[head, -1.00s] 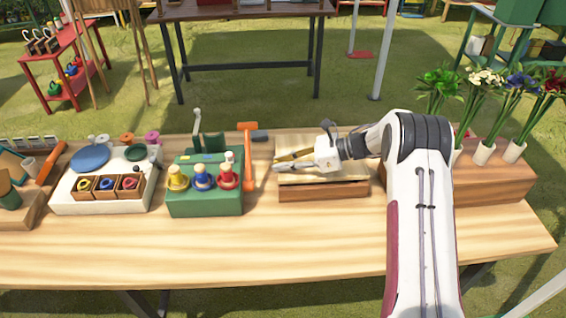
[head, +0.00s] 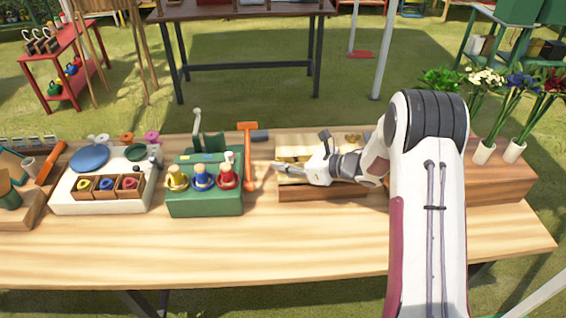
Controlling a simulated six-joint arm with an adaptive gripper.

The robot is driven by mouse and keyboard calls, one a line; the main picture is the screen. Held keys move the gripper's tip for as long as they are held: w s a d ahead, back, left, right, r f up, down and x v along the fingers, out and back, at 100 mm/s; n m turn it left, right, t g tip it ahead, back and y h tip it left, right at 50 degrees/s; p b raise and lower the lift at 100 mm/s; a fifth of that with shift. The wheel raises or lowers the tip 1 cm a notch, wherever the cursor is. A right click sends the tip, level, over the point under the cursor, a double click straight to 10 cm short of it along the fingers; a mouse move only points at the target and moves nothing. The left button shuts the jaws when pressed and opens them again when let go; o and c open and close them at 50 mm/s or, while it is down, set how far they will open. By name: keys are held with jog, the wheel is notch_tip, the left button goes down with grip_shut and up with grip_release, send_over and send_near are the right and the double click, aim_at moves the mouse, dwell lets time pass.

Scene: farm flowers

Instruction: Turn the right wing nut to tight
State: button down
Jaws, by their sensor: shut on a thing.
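The wooden press (head: 325,192) stands on the bench right of centre. Brass-coloured pieces (head: 353,138) show at its back right. They may be a wing nut, but they are too small to tell. My white gripper (head: 281,168) reaches left across the press's front, its fingertips near the left end. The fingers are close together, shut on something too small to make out. My gripper and arm hide part of the press top. I cannot tell which wing nut is which, or how tight either is.
A green block (head: 205,200) with yellow, blue and red pegs stands to the left, with an orange hammer-like tool (head: 248,155) beside it. A white block (head: 105,195) is farther left. White flower vases (head: 484,153) stand at right. The bench front is clear.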

jog(key=shift+r+m+t+h, duration=0.2)
jog(key=shift+m+t+h, duration=1)
jog(key=shift+m+t, duration=0.35)
jog(key=shift+m+t+h, duration=0.25)
jog(key=shift+m+h, duration=0.25)
jog(key=shift+m, duration=0.05)
jog(key=shift+w+r+m+t+h, duration=0.15)
jog(key=shift+m+t+h, duration=0.35)
jog(key=shift+m+h, duration=0.2)
jog(key=c, duration=1.9)
grip_release()
jog(key=shift+f, duration=0.2)
jog(key=shift+s, duration=0.2)
jog(key=shift+s+d, duration=0.15)
jog(key=shift+v, duration=5.75)
